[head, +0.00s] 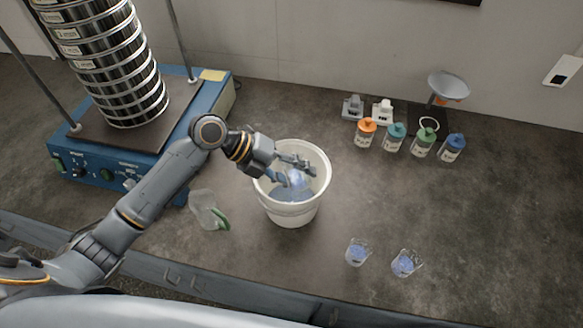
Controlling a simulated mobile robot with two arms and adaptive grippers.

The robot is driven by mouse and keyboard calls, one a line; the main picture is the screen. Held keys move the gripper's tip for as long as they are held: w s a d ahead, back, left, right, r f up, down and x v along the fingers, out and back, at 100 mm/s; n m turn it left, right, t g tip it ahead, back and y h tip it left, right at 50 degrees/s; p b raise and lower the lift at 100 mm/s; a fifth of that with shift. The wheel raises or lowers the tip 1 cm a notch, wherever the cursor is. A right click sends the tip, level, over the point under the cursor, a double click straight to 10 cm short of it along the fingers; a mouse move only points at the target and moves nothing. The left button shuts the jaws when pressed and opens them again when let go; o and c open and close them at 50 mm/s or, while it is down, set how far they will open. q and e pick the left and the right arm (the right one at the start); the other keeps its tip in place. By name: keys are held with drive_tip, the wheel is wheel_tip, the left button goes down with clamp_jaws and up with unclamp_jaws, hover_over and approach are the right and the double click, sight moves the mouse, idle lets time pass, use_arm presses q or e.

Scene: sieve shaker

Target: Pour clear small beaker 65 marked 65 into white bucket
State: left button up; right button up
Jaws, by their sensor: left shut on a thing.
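The white bucket (293,214) stands on the dark bench in the middle of the head view. My left gripper (289,171) reaches over the bucket's opening from the left. It is shut on a small clear beaker (297,181), which looks tilted over or inside the bucket's mouth. The marking on this beaker is not readable, and the fingers partly cover it. Bluish content shows inside the bucket. My right gripper is not in view.
Two small clear beakers with bluish contents (357,252) (405,263) stand right of the bucket, near the front edge. A clear jug with a green handle (205,209) is left of it. A sieve shaker (125,80) stands back left; several capped bottles (395,138) stand back right.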

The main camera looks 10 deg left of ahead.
use_arm(q)
drive_tip(key=shift+w+a+r+n+g+h+b, duration=0.1)
drive_tip(key=shift+w+r+n+g+h+b, duration=0.05)
drive_tip(key=shift+r+n+g+h+b, duration=0.4)
idle(1.5)
